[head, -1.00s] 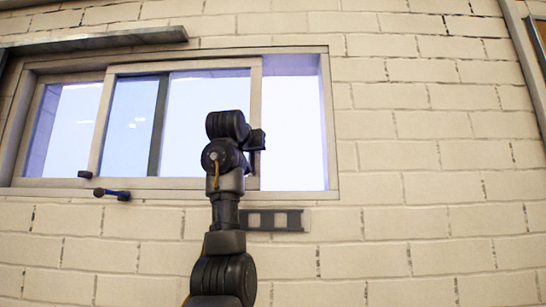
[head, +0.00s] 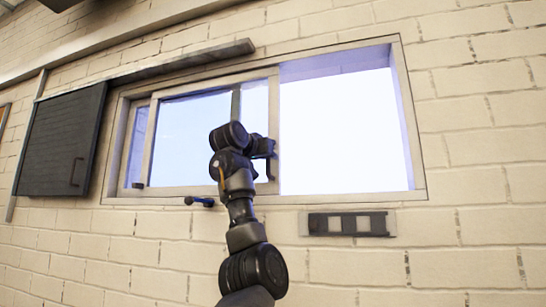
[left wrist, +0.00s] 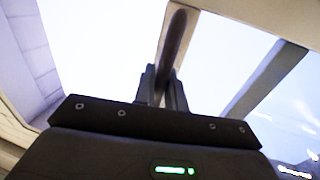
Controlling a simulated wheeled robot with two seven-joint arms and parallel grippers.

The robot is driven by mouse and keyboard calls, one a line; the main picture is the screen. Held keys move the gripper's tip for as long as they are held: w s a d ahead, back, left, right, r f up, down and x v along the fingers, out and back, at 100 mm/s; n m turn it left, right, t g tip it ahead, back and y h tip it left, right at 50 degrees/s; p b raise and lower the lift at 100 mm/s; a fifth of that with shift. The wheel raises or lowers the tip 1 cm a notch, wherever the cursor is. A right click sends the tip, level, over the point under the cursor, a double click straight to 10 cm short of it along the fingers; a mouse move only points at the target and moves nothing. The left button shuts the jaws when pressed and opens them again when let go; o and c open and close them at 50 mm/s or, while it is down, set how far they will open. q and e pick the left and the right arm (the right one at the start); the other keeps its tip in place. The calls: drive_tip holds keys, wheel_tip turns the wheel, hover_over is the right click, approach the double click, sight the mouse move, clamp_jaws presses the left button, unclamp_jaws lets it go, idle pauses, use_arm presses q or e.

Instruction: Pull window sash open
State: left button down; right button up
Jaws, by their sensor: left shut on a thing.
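The window sash (head: 273,105) is a light-framed sliding pane, standing toward the left of its window frame (head: 418,130). A wide bright opening (head: 340,130) lies to its right. My left gripper (head: 267,160) is at the sash's right upright, partly hidden behind my own wrist. In the left wrist view its fingers (left wrist: 162,88) are closed around the dark upright handle (left wrist: 175,40) on the sash edge. My right gripper does not show.
A dark shutter panel (head: 62,142) hangs left of the window, under a metal rail (head: 150,75). A small dark latch (head: 200,201) sticks out below the sill. A dark plate (head: 348,224) is on the brick wall below the opening.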

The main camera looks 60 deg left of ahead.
use_arm(q)
drive_tip(key=shift+r, duration=0.1)
drive_tip(key=c, duration=1.6)
unclamp_jaws()
drive_tip(key=shift+s, duration=0.15)
drive_tip(key=shift+o, duration=0.2)
drive_tip(key=shift+d, duration=0.1)
drive_tip(key=b+v, duration=0.5)
drive_tip(key=v, duration=0.5)
drive_tip(key=shift+s+d, duration=0.2)
drive_tip(key=shift+s, duration=0.15)
